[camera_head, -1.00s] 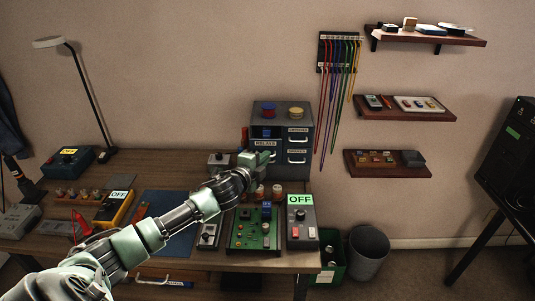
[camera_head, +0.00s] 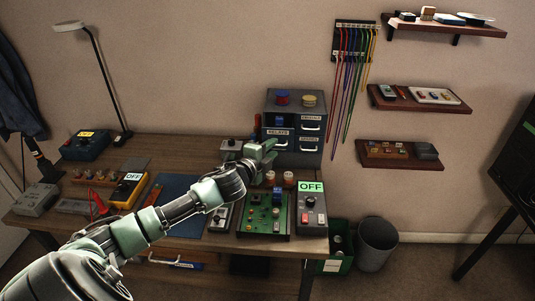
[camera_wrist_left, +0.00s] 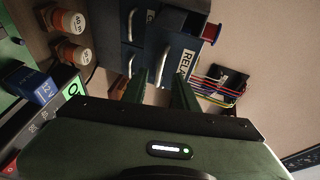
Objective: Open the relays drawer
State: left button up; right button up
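The grey drawer cabinet (camera_head: 292,98) stands at the back right of the workbench. The relays drawer (camera_head: 278,132), top left, appears pulled forward of the drawer beside it, with a blue item showing above its labelled front. In the left wrist view its label, cut off by a finger, and its pale handle (camera_wrist_left: 164,66) show just beyond my left gripper (camera_wrist_left: 163,88). My left gripper (camera_head: 272,152) is in front of and below that drawer, fingers apart and empty. I cannot tell whether it touches the handle. My right gripper is not in view.
A small grey box (camera_head: 232,148) is left of the cabinet. Wall shelves are at the right.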

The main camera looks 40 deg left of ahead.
pick_arm(q)
jog(key=v, duration=0.6)
jog(key=shift+a+r+b, duration=0.1)
jog(key=shift+a+b, duration=0.05)
jog(key=shift+b, duration=0.25)
